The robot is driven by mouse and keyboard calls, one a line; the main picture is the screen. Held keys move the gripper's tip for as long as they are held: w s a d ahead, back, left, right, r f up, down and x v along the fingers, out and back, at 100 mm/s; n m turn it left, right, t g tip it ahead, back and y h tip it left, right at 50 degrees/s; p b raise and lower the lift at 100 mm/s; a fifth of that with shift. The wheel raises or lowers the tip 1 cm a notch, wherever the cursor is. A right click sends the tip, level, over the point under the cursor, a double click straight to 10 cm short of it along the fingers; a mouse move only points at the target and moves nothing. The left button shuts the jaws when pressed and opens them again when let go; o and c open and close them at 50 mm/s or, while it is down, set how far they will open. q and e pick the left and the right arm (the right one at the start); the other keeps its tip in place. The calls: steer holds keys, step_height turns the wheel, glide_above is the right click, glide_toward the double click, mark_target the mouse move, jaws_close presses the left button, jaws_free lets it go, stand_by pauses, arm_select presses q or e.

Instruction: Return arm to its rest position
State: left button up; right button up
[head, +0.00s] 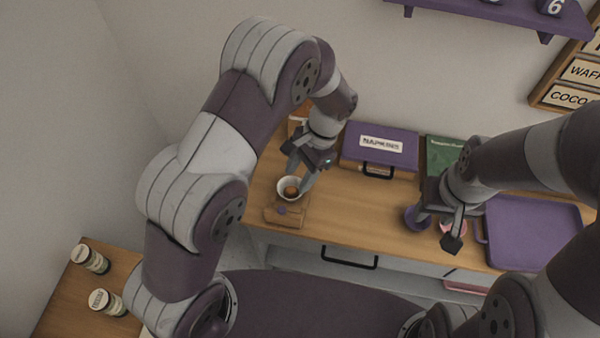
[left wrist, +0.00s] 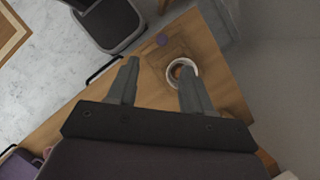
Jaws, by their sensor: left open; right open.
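My left gripper (head: 297,182) is open, pointing down at a white cup (head: 284,184) with brown contents on a small wooden stand (head: 285,213) at the counter's left part. In the left wrist view the fingers (left wrist: 157,75) are spread apart. The right-hand finger there overlaps the edge of the white cup (left wrist: 174,66), and I cannot tell whether it touches. My right gripper (head: 437,228) is open over the counter's right part. A purple cup (head: 414,219) and a pink-rimmed item (head: 447,228) are close to its fingers, partly hidden.
A purple case (head: 400,138) and a green box (head: 441,152) stand along the wall. A purple tray (head: 535,230) lies at the counter's right. Two labelled jars (head: 92,259) are on a side table at lower left. The counter's middle (head: 350,205) is clear.

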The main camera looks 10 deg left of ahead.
stand_by(0.3)
arm_select(q)
steer(key=s+a+r+n+t+h+b, duration=0.1)
steer(key=s+a+n+t+h+b, duration=0.2)
steer(key=s+a+n+b, duration=0.5)
steer(key=shift+s+a+r+n+t, duration=0.35)
steer(key=shift+s+a+n+t, duration=0.25)
steer(key=shift+s+a+t, duration=0.25)
steer(key=shift+w, duration=0.1)
